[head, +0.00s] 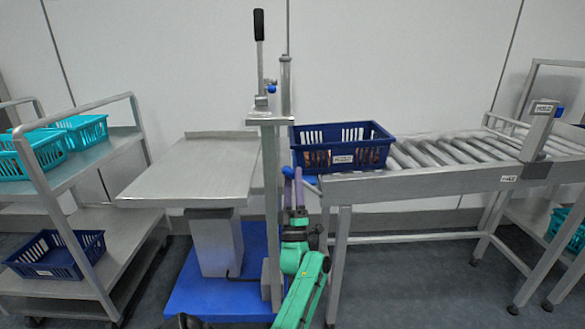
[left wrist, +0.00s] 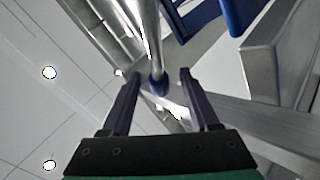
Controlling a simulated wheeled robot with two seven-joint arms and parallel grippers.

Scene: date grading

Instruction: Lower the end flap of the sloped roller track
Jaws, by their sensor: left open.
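The sloped roller track (head: 440,178) stands on the right with its left end by the steel post. A navy crate (head: 372,156) with brownish contents sits at that end and hides most of it. A small blue knob (head: 288,170) shows there; I cannot make out the flap's plate or its angle. My left gripper (head: 293,178) points up beside the track end, its fingers close to the knob. In the left wrist view the open fingers (left wrist: 157,88) stand either side of a metal rod with a blue tip (left wrist: 157,84); contact cannot be told. My right gripper is not in view.
A steel table (head: 190,172) on a blue base (head: 185,292) stands left of the post (head: 270,190). A lever with a black handle (head: 259,25) rises above it. A shelf cart (head: 90,165) with teal and navy crates is at far left. A gate post (head: 540,130) stands over the track.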

